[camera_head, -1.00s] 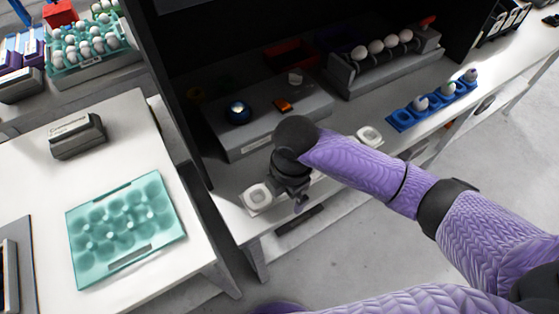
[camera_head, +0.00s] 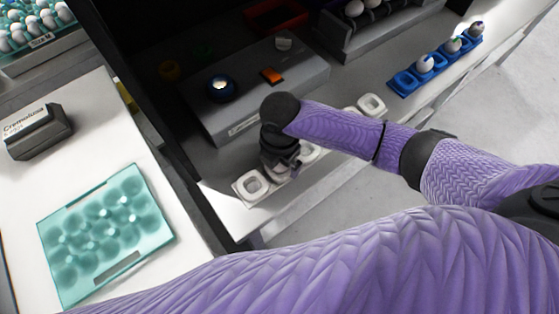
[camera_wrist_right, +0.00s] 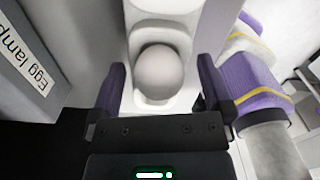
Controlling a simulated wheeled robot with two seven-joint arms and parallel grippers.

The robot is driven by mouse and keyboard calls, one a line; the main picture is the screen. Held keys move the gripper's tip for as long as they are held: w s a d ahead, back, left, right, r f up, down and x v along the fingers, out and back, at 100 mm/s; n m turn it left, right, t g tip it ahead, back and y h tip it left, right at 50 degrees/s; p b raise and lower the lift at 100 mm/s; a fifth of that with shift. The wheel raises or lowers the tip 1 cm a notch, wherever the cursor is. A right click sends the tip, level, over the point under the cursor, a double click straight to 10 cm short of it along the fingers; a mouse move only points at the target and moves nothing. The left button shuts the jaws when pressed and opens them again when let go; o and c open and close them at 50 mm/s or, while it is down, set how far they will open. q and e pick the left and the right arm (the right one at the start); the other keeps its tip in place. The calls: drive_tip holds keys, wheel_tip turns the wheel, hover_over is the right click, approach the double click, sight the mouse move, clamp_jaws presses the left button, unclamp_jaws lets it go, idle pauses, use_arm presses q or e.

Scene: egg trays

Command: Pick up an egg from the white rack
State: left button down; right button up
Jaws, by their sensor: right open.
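In the right wrist view, a white egg (camera_wrist_right: 158,75) sits in a pocket of the white rack (camera_wrist_right: 165,12). My right gripper (camera_wrist_right: 160,84) is open, with one finger to each side of the egg in that view. Whether the fingers are down at the egg's height, or touch it, I cannot tell. In the head view my right gripper (camera_head: 284,163) is over the white rack (camera_head: 244,191) on the shelf's front edge. The gripper and forearm hide the egg and part of the rack there. My left gripper is not in view.
A grey egg-lamp box (camera_head: 243,126) stands behind the rack, close to my gripper. A blue rack (camera_head: 405,88) with several eggs is to the right. A teal tray (camera_head: 62,285) and a grey box (camera_head: 35,134) lie on the left table. A dark shelf wall stands between.

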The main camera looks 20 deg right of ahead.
drive_tip(key=c, duration=0.7)
drive_tip(key=shift+r, duration=0.15)
